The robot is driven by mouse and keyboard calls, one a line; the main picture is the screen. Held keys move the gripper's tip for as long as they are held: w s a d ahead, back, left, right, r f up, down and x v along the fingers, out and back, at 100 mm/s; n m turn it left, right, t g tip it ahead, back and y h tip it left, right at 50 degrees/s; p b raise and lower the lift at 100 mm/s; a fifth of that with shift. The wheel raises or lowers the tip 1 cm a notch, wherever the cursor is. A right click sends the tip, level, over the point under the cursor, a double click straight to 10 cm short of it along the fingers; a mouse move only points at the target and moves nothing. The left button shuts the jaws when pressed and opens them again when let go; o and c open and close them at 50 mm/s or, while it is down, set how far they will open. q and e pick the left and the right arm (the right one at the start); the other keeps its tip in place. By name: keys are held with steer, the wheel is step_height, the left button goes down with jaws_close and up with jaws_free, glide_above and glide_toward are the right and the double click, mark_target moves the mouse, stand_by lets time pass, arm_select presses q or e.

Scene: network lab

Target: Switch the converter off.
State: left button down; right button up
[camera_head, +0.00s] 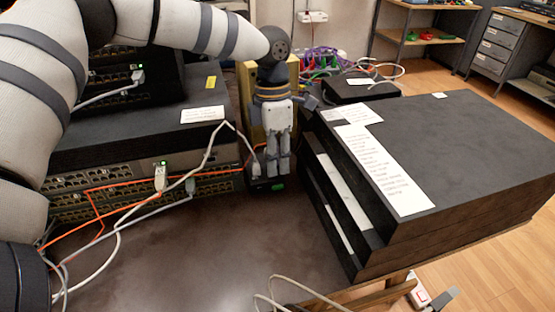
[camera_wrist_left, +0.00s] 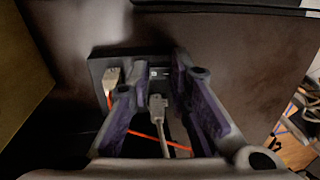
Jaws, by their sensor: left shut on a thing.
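The converter is a small black box (camera_head: 257,185) on the dark table, between the stacked switches and the big dark units. A green light shows on its front. In the left wrist view the converter (camera_wrist_left: 98,68) lies under the fingers, with a pale plug (camera_wrist_left: 111,77) at its left and a grey plug (camera_wrist_left: 157,103) in its middle. My left gripper (camera_head: 278,172) points down at the converter; in the left wrist view its fingers (camera_wrist_left: 154,88) stand on both sides of the grey plug, shut on it. The exact contact is hard to see. My right gripper is not in view.
Stacked network switches (camera_head: 120,130) with orange, white and grey cables stand at the left. A tan block (camera_head: 247,100) is behind the gripper. Large dark units (camera_head: 470,150) with white labels stand close at the right. The table front is mostly clear.

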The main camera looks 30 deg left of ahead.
arm_select(q)
steer(key=c, duration=1.5)
jaws_free()
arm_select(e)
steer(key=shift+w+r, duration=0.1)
